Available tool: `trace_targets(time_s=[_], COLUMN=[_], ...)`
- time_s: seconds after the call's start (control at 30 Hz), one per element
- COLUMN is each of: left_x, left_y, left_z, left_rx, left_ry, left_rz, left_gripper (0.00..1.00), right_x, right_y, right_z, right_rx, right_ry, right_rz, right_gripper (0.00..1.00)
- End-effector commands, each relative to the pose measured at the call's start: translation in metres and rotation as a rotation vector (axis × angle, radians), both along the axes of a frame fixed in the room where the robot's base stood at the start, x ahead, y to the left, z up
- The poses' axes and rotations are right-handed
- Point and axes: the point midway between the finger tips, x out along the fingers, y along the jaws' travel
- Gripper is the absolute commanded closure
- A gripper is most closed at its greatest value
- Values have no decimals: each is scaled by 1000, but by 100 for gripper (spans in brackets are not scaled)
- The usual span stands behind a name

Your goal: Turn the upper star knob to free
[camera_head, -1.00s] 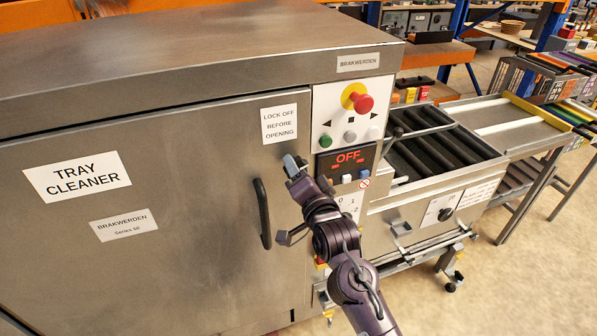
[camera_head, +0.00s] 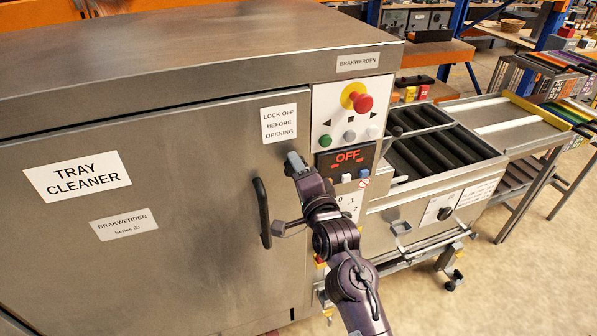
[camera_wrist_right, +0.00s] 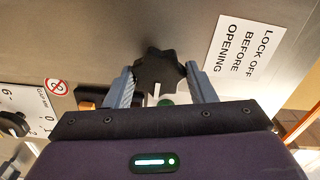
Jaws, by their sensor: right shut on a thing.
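The black star knob (camera_wrist_right: 160,70) shows in the right wrist view, on the grey metal beside the "LOCK OFF BEFORE OPENING" label. A white line is on its near side and a green mark (camera_wrist_right: 167,101) is just below it. My right gripper (camera_wrist_right: 160,78) is shut on this knob, with one grey finger on each side. In the head view my right gripper (camera_head: 293,161) is at the door's right edge, below the label, and hides the knob. My left gripper is not in view.
The door handle (camera_head: 262,212) is just left of my right wrist. The control panel (camera_head: 350,104), with a red stop button (camera_head: 362,103) and an OFF display (camera_head: 347,158), is close on the right. A roller bed (camera_head: 440,150) extends further right.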

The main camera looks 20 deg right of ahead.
Motion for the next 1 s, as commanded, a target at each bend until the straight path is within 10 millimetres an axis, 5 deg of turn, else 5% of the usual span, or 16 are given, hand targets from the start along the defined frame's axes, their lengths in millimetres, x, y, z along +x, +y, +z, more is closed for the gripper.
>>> trace_targets(time_s=[0.17, 0.2, 0.33, 0.67, 1.0], left_x=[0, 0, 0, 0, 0], left_y=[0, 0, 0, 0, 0], left_z=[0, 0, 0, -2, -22], left_rx=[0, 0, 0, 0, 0], left_ry=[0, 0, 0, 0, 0], left_rz=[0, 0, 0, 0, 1], left_gripper=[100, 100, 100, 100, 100], right_x=[0, 0, 0, -3, -56], right_y=[0, 0, 0, 0, -2], right_z=[1, 1, 0, -1, -4], right_rx=[4, 3, 2, 1, 2], right_ry=[-1, -1, -1, 1, 2], right_rz=[-2, -2, -2, 0, 0], right_gripper=[73, 45, 28, 28, 28])
